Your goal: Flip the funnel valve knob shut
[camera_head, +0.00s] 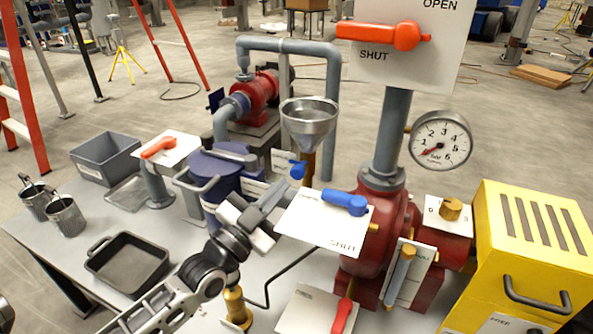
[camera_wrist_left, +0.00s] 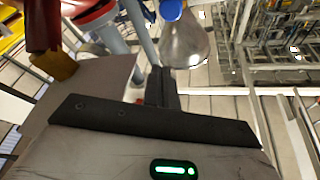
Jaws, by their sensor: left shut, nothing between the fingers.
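The grey metal funnel (camera_head: 308,122) stands on a brown stem behind the middle of the bench. A small blue knob (camera_head: 297,169) sits just below it, beside a white label. My left gripper (camera_head: 282,187) is shut and empty, with its fingertips just in front of and below this knob; I cannot tell whether they touch. In the left wrist view the fingers (camera_wrist_left: 160,82) point towards the funnel (camera_wrist_left: 184,40) and a blue part (camera_wrist_left: 171,10). A separate larger blue lever (camera_head: 345,203) lies on a white plate marked SHUT, right of my gripper. My right gripper is not in view.
A red pump body (camera_head: 380,228) with a pressure gauge (camera_head: 440,141) stands to the right, beside a yellow box (camera_head: 535,235). A blue drum (camera_head: 212,170) is close left of my gripper. A black tray (camera_head: 128,263) and metal mugs (camera_head: 66,215) are at the left.

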